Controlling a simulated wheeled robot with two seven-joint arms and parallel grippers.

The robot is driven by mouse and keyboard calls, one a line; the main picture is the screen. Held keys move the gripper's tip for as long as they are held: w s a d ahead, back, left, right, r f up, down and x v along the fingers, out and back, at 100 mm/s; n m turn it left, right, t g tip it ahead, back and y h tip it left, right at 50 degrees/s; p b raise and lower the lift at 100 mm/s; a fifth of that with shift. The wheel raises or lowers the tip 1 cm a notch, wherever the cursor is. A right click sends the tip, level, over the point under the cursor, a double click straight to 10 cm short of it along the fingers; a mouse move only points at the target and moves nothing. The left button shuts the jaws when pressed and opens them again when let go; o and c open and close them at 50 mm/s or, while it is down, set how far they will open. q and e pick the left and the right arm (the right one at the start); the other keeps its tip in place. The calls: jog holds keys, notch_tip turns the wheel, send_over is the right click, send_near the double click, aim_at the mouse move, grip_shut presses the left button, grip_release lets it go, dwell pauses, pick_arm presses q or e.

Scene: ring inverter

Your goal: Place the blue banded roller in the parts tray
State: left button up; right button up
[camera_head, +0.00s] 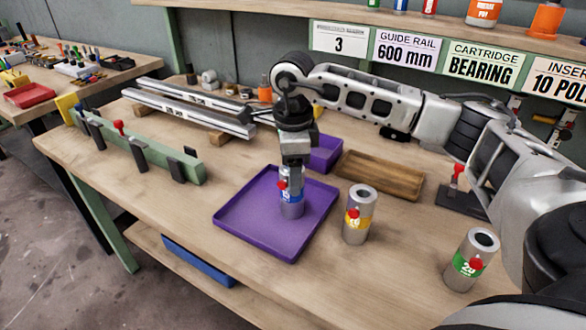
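The blue banded roller (291,198) is a grey metal cylinder with a blue band and a red knob. It is upright over the purple tray (244,221), which lies flat on the bench; I cannot tell whether its base touches the tray floor. My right gripper (293,167) points down from above, with its fingers at the top of this roller, and looks shut on it. The roller's top end is hidden by the gripper. My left gripper is not in view.
A yellow banded roller (357,218) stands just right of the tray and a green banded roller (470,262) farther right. A wooden tray (380,176) and a smaller purple bin (325,154) lie behind. Metal rails (190,108) and a green fixture (150,152) are at left.

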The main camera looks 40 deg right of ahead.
jog(key=shift+r, duration=0.25)
notch_tip(320, 180, up, 12)
dwell(0.5)
jog(key=shift+f, duration=0.1)
dwell(0.4)
